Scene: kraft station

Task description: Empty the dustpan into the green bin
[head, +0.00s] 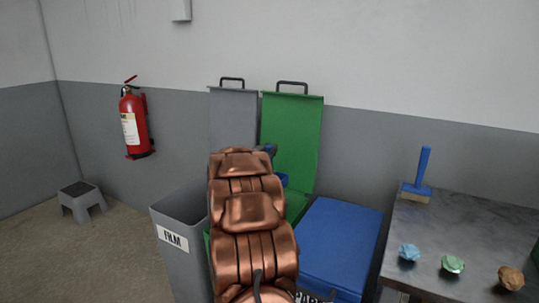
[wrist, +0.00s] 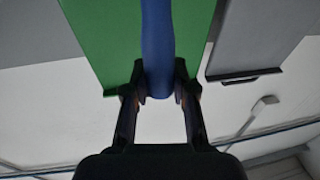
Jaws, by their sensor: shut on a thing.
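The green bin (head: 296,207) stands between the grey bin and the blue bin, mostly hidden behind my copper arm. Its green lid (head: 295,135) is open, standing up against the wall; green also fills the top of the wrist view (wrist: 105,40). My gripper (wrist: 160,92) is shut on a blue handle (wrist: 158,45), which I take to be the dustpan's. In the head view the arm hides most of the gripper; only small blue parts (head: 283,180) show beside it, over the green bin. The dustpan's pan and anything in it are hidden.
The grey FILM bin (head: 172,240) is open at left, its lid (head: 233,115) raised. The blue bin (head: 340,240) at right is closed. A table (head: 480,225) holds a blue brush (head: 420,180) and blue, green and brown crumpled pieces. A step stool (head: 82,200) stands far left.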

